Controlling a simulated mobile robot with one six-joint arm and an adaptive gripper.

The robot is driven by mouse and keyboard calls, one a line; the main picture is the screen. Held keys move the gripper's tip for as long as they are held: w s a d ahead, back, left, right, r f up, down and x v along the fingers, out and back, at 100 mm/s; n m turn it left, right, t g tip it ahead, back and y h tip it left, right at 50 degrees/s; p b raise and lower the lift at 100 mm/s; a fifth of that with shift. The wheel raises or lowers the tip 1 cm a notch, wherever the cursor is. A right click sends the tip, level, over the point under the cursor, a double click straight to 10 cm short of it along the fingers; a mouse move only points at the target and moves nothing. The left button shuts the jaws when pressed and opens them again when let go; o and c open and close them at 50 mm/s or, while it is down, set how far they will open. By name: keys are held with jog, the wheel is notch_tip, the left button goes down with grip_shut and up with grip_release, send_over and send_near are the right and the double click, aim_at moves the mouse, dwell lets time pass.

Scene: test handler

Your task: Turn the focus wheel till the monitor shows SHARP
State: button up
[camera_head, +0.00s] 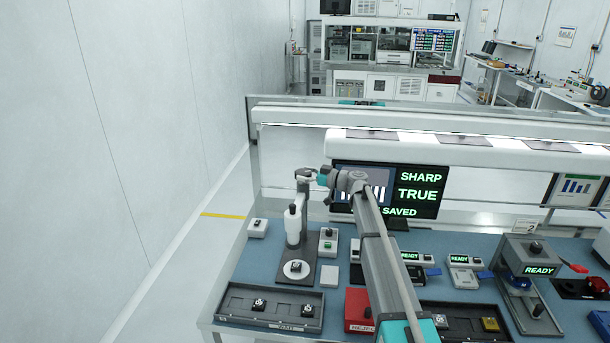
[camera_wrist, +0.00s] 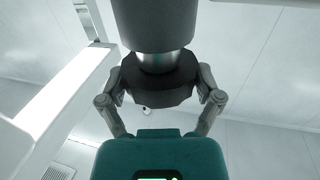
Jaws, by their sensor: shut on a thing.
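The monitor (camera_head: 428,210) reads SHARP, TRUE and SAVED in green letters. My arm covers part of its left side, where a picture of white bars shows. The microscope (camera_head: 293,222) stands upright left of the monitor, with a small dark part on the round white stage (camera_head: 296,269) below it. My gripper (camera_head: 308,173) is at the top of the microscope column. In the wrist view, my gripper's two fingers (camera_wrist: 160,91) are shut on the dark focus wheel (camera_wrist: 158,88), one on each side. A grey cylinder adjoins the wheel. In the head view the wheel is mostly hidden.
A dark tray (camera_head: 240,312) with two small parts lies in front of the microscope. A red box (camera_head: 358,310) and several small READY devices stand to the right. A white overhead light bar (camera_head: 400,130) runs behind the bench. A plain wall is at left.

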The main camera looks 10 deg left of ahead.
dwell(0.4)
jog(key=o, duration=0.9)
jog(key=v, duration=1.2)
jog(key=shift+w+r, duration=0.1)
jog(key=shift+r, duration=0.1)
